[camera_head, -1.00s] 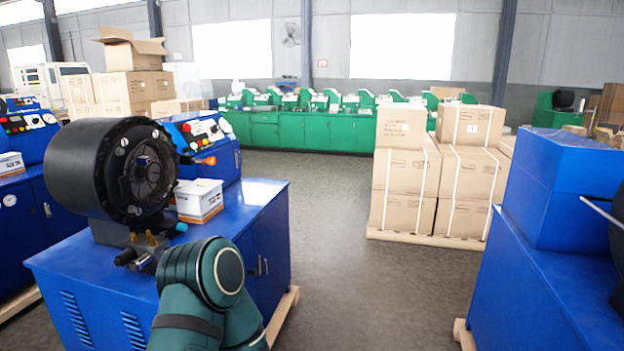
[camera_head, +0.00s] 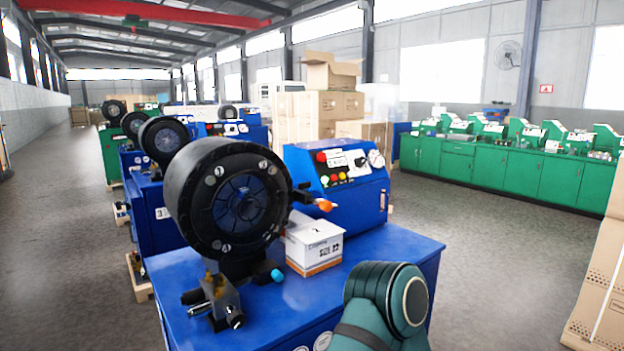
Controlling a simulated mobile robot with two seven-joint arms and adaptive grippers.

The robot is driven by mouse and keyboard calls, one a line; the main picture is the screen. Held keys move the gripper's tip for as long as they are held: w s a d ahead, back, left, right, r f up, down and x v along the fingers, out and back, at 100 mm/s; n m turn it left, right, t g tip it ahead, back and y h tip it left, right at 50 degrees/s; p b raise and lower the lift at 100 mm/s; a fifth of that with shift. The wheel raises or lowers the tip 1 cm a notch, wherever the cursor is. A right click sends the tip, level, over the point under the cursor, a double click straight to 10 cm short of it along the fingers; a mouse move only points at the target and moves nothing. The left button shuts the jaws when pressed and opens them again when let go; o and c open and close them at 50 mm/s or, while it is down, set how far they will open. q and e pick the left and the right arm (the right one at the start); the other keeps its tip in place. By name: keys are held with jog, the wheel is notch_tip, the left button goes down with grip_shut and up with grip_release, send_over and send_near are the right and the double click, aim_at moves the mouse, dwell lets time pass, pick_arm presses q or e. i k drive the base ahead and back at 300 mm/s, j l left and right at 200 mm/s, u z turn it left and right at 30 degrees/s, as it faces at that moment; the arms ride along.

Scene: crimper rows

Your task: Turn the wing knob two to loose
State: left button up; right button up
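The nearest crimper has a large black round head (camera_head: 228,200) on a blue cabinet (camera_head: 400,258). A metal valve block (camera_head: 213,300) with dark knobs sits at the foot of the head. A teal link of my own arm rises at the bottom right of centre, in front of the cabinet. Neither gripper shows in the head view.
A white-and-brown carton (camera_head: 314,245) sits on the cabinet beside the head. A blue control box (camera_head: 340,185) stands behind it. More crimpers recede in a row at the left. Stacked cartons (camera_head: 600,290) stand at the right edge. Grey floor (camera_head: 490,265) is open between.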

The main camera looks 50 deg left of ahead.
aim_at(303, 186)
jog(key=i+l+u, duration=0.1)
jog(key=i+u, duration=0.2)
jog(key=u, duration=0.15)
jog(key=i+l+u, duration=0.15)
jog(key=u, duration=0.25)
jog(key=i+l+u, duration=0.3)
jog(key=u, duration=0.15)
jog(key=i+l+u, duration=0.25)
jog(key=u, duration=0.15)
jog(key=i+l+u, duration=0.1)
jog(key=l+u, duration=0.35)
